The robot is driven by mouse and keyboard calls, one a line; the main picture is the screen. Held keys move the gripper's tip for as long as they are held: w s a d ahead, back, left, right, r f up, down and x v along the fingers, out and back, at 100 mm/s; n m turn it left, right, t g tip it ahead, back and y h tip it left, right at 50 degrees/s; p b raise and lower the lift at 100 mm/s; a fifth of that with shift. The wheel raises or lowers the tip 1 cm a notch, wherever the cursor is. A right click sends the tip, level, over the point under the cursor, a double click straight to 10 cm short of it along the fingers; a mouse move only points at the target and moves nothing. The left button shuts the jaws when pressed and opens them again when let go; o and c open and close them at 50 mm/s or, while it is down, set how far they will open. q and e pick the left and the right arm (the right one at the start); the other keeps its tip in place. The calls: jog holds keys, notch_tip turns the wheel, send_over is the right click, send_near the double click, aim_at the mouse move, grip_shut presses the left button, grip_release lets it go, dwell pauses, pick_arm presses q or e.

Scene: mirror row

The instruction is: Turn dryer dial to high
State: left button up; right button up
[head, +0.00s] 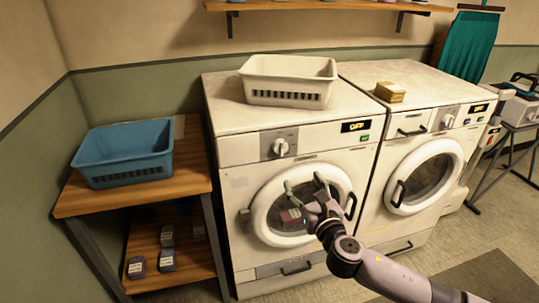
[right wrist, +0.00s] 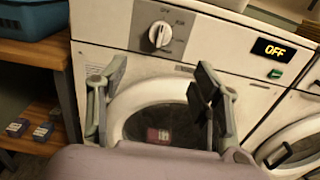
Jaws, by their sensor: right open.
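The left white front-loading machine (head: 238,180) has a round white dial (head: 281,147) on a grey panel. The dial also shows in the right wrist view (right wrist: 160,36), its ridge roughly upright, with small labels around it that I cannot read surely. Its display (head: 355,127) reads OFF, and it shows again in the right wrist view (right wrist: 272,50). My right gripper (head: 304,183) is open and empty in front of the round door (head: 260,218), below the dial and apart from it. My left gripper is not in view.
A white basket (head: 290,68) sits on the machine. A second machine (head: 425,135), also reading OFF, stands at right with a yellowish box (head: 390,91) on top. A blue basket (head: 122,150) is on a wooden shelf unit at left. A green button (right wrist: 275,73) sits under the display.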

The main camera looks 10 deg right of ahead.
send_near(282, 149)
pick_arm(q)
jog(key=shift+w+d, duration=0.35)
pick_arm(e)
jog(key=w, duration=0.9)
jog(key=shift+w+a, duration=0.1)
jog(key=shift+w, duration=0.25)
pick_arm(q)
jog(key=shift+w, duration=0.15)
pick_arm(e)
jog(key=c, duration=1.1)
